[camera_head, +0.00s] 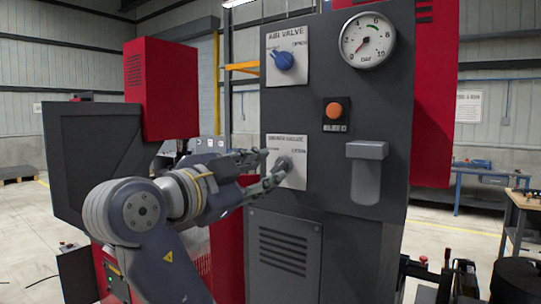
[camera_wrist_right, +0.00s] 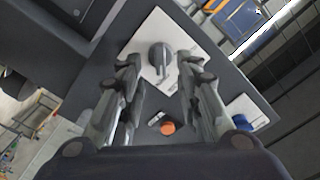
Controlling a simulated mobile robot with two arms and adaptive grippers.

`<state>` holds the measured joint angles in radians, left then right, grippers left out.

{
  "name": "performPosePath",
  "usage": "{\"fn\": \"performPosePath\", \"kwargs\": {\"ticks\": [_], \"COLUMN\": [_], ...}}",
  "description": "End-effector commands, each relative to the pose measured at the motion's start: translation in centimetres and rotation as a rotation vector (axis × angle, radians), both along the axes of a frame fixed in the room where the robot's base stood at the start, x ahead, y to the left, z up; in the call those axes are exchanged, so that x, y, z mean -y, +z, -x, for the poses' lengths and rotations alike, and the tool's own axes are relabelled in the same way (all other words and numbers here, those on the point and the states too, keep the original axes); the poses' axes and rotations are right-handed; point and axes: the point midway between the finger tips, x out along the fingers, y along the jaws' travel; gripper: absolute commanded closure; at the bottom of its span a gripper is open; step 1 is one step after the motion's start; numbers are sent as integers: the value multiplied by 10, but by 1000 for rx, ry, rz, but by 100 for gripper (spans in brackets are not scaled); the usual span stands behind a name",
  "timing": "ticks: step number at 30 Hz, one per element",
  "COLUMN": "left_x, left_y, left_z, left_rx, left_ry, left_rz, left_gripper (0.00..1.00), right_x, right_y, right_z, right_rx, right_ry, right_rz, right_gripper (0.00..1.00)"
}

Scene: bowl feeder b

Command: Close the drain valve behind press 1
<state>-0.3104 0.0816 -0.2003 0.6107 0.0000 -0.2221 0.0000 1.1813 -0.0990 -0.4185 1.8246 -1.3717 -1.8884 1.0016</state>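The lower valve on the dark panel has a round grey knob (camera_head: 284,165) on a white plate (camera_head: 296,145). Its printed label is blurred, with a word like "open" at the upper right. My right gripper (camera_head: 272,166) is beside this knob, fingers spread and pointing at the panel. In the right wrist view the knob (camera_wrist_right: 160,56) shows between the two open fingertips, with a gap on each side; its pointer bar points down in that picture, towards the orange button. Whether a finger touches it cannot be told. My left gripper is not in view.
Above is a blue-knobbed air valve (camera_head: 284,60). A pressure gauge (camera_head: 367,40), an orange button (camera_head: 334,110) and a grey-capped bowl (camera_head: 366,172) are to the right on the panel. A louvred cover (camera_head: 284,255) is below. A red cabinet (camera_head: 160,88) stands left.

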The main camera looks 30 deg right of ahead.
Motion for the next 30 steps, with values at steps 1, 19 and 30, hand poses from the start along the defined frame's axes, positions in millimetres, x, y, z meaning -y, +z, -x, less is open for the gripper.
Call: {"fn": "performPosePath", "kwargs": {"ticks": [1,19,30], "left_x": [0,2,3], "left_y": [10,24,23], "left_z": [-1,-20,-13], "left_rx": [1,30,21], "left_ry": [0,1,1], "left_rz": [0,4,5], "left_gripper": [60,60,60], "right_x": [10,37,37], "right_y": [5,0,0], "right_z": [-3,-16,-16], "right_rx": [-2,-2,-2], "right_ry": [-4,2,2], "right_rz": [1,1,3], "right_gripper": [68,68,100]}}
